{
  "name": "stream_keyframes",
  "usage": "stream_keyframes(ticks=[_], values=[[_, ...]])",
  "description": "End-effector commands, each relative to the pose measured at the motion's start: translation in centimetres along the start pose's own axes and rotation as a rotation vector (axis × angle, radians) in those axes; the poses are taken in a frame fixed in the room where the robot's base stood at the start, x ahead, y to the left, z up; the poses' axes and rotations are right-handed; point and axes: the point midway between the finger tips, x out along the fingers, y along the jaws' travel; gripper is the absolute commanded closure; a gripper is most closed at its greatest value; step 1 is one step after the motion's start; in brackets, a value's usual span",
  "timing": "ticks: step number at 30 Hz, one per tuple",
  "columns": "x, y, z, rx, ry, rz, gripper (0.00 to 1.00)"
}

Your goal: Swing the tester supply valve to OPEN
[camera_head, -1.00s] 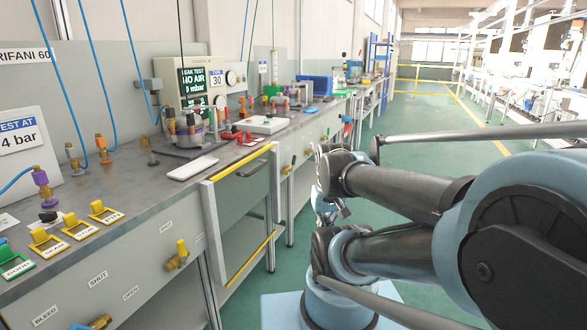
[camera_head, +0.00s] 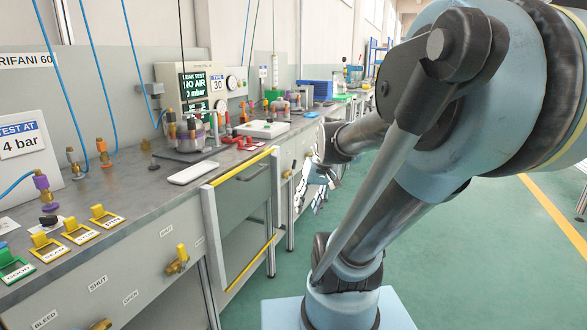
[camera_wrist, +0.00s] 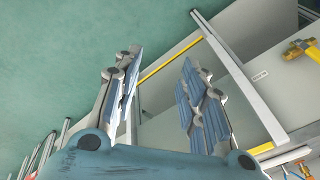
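A yellow-handled brass valve (camera_head: 177,259) sits on the bench's front panel, with its handle upright. A SHUT label (camera_head: 167,230) is above it, and a small label to its right is too small to read. It is probably the supply valve, but I cannot read a name on it. It seems to show in the wrist view (camera_wrist: 302,50) at the upper right. My gripper (camera_head: 316,172) is right of the drawer frame in the head view, away from the valve. In the wrist view its fingers (camera_wrist: 160,90) are spread and empty.
A second valve (camera_head: 100,325) is cut off at the bottom, near BLEED, SHUT and OPEN labels. The tester (camera_head: 197,85) reads NO AIR.

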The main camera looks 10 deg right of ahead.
Motion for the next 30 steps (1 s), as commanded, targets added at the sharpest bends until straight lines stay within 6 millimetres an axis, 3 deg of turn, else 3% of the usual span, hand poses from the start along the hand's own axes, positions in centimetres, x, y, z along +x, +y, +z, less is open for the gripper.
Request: stream_keyframes(ticks=[13,30], values=[[-1.4,-1.4,-12.1,-0.040,0.060,-0.213,0.62],[0.0,0.9,-27.6,-0.102,0.204,-0.462,0.62]])
